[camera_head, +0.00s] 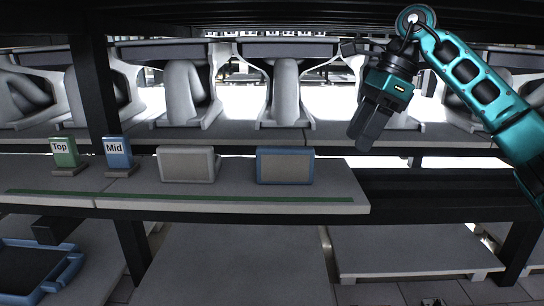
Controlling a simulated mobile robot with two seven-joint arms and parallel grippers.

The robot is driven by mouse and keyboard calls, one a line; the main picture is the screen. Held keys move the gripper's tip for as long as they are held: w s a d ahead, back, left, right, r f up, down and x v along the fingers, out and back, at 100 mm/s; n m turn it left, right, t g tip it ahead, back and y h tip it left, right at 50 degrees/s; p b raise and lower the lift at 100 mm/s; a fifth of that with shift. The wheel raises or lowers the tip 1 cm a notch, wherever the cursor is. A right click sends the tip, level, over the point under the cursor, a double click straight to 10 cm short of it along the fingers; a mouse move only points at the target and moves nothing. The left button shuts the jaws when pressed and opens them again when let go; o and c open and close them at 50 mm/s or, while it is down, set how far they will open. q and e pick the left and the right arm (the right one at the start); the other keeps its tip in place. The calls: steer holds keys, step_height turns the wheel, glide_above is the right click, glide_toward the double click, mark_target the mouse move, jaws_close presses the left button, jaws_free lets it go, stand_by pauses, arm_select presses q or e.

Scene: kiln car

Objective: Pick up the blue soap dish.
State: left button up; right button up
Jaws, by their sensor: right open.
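The blue soap dish (285,166) appears as a blue-rimmed rectangular piece with a grey-brown middle, on the middle shelf board (325,191). A similar piece with a pale grey rim (187,164) stands to its left, with a gap between them. My right gripper (364,144) comes in from the upper right, with its fingers pointing down. It is open, appears empty, and is to the right of the blue dish, apart from it in the picture. My left gripper is not in view.
A green "Top" block (65,153) and a blue "Mid" block (118,153) stand at the board's left. Grey ceramic fixtures (285,95) line the shelf behind. A dark post (92,85) rises at left. A blue tray (72,268) lies lower left.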

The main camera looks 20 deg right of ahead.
mark_target(287, 147)
steer(key=w+a, duration=0.1)
steer(key=a, duration=0.2)
steer(key=w+a+p, duration=0.1)
steer(key=w+a, duration=0.1)
steer(key=a, duration=0.2)
steer(key=w+a, duration=0.2)
steer(key=a, duration=0.1)
steer(key=shift+a+r, duration=0.1)
steer(key=shift+a, duration=0.1)
steer(key=shift+x, duration=2.65)
steer(key=shift+w+a, duration=0.1)
jaws_close()
